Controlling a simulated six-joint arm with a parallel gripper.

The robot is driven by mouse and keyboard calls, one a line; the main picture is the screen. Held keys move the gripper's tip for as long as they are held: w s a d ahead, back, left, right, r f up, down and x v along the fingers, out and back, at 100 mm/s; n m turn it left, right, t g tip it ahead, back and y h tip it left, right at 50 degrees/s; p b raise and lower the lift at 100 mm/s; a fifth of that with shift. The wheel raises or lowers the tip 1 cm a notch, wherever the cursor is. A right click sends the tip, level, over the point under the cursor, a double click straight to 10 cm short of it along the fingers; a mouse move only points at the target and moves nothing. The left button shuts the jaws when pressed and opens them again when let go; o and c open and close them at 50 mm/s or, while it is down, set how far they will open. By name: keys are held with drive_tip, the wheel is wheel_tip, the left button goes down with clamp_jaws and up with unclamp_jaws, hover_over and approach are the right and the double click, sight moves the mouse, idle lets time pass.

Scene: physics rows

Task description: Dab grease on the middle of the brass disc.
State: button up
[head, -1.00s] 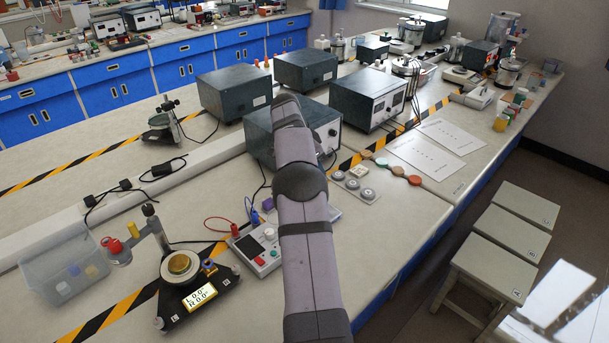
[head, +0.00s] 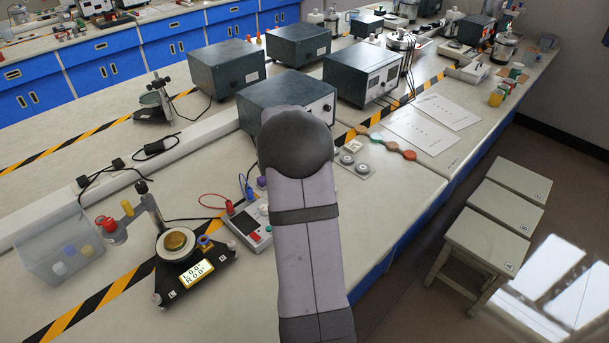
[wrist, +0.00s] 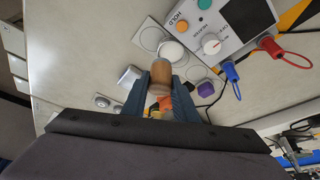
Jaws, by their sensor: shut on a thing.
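The brass disc (head: 176,240) lies flat on a round seat on a black three-cornered stand with a lit readout, left of my arm in the head view. It is not visible in the wrist view. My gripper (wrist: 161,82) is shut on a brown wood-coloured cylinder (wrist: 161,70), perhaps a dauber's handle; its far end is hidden. A round white-topped pot (wrist: 171,51) is just beyond the held cylinder; whether they touch I cannot tell. I cannot tell whether it holds grease. In the head view my arm hides the gripper.
A meter box (wrist: 225,25) with red and blue leads is beside the gripper, and a purple block (wrist: 206,89) is close to the right finger. A post (head: 155,215) with a side arm rises behind the disc. A clear bin (head: 62,250) stands at left.

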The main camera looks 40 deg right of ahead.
drive_tip(key=shift+w+a+f+n+t+y, duration=0.15)
drive_tip(key=shift+n, duration=0.4)
drive_tip(key=shift+w+a+f+n+t+y, duration=0.1)
drive_tip(key=shift+w+f+n+t+y, duration=0.05)
drive_tip(key=shift+n, duration=0.4)
drive_tip(key=shift+w+n+t+y, duration=0.3)
drive_tip(key=shift+n, duration=0.6)
drive_tip(key=shift+w+d+r+n+t+y, duration=0.2)
drive_tip(key=shift+n+y, duration=0.25)
drive_tip(key=shift+n, duration=0.85)
drive_tip(key=shift+w+d+f+n+t+y, duration=0.15)
drive_tip(key=shift+w+n+y, duration=0.25)
drive_tip(key=shift+n, duration=0.9)
drive_tip(key=shift+w+d+r+n+t+y, duration=0.15)
drive_tip(key=shift+n+y, duration=0.4)
drive_tip(key=shift+n, duration=0.75)
drive_tip(key=shift+f, duration=0.15)
drive_tip(key=shift+f+b, duration=1.65)
drive_tip(key=shift+f, duration=1.2)
